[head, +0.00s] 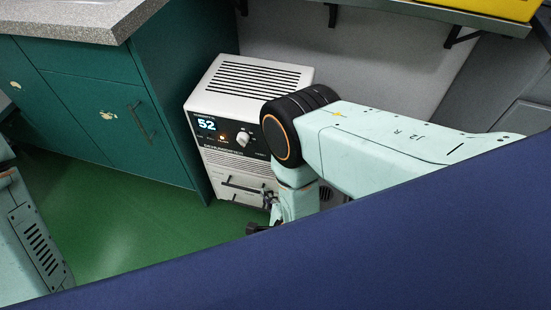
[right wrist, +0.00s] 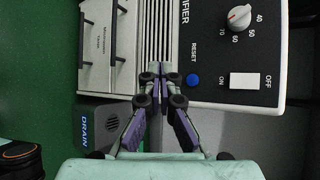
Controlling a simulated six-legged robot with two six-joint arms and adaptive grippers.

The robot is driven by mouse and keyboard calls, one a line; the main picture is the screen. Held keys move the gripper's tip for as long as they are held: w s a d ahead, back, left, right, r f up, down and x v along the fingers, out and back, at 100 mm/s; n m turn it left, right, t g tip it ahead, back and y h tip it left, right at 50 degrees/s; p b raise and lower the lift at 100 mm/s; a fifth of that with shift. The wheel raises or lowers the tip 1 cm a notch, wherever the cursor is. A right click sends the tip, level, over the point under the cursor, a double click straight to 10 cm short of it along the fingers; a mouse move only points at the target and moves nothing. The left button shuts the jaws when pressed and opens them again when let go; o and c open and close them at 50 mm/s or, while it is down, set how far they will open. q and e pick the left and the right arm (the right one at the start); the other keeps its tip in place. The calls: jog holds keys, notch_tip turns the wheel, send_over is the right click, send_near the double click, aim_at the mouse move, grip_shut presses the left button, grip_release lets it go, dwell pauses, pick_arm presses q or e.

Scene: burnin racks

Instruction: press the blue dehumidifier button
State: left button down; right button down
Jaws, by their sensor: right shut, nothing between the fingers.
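The white dehumidifier (head: 262,78) stands on the floor, with a black panel showing "52" and a knob. In the right wrist view the blue button (right wrist: 193,80) sits on its black panel (right wrist: 212,45), beside the word RESET. In the head view my right arm hides the button. My right gripper (right wrist: 160,80) is shut and empty. In the wrist picture its fingertips appear just left of the button, over the panel's edge by the grille. It also shows small in the head view (head: 269,199), in front of the dehumidifier's lower front. My left gripper is out of view.
In the right wrist view a white ON/OFF switch (right wrist: 244,81) and a dial (right wrist: 239,17) are near the button, and a DRAIN part (right wrist: 92,112) is lower left. A green cabinet (head: 100,105) stands left of the dehumidifier. A shelf (head: 440,12) hangs above right. Green floor (head: 125,230) is clear.

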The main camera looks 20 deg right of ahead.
jog(key=w+d+b, duration=0.2)
jog(key=w+d, duration=0.2)
jog(key=w, duration=0.3)
jog(key=shift+w+d+b, duration=0.15)
jog(key=shift+d+b, duration=0.25)
jog(key=shift+w, duration=0.1)
dwell(1.2)
jog(key=shift+w+d, duration=0.25)
jog(key=shift+w+d, duration=0.2)
jog(key=shift+w, duration=0.15)
dwell(0.8)
dwell(0.4)
jog(key=shift+s+a, duration=0.45)
jog(key=shift+s, duration=0.25)
jog(key=shift+s+a+p, duration=0.6)
jog(key=shift+s+a, duration=0.1)
jog(key=shift+s, duration=0.35)
jog(key=shift+s+a+p, duration=0.55)
jog(key=shift+s+a, duration=0.15)
jog(key=shift+s, duration=0.35)
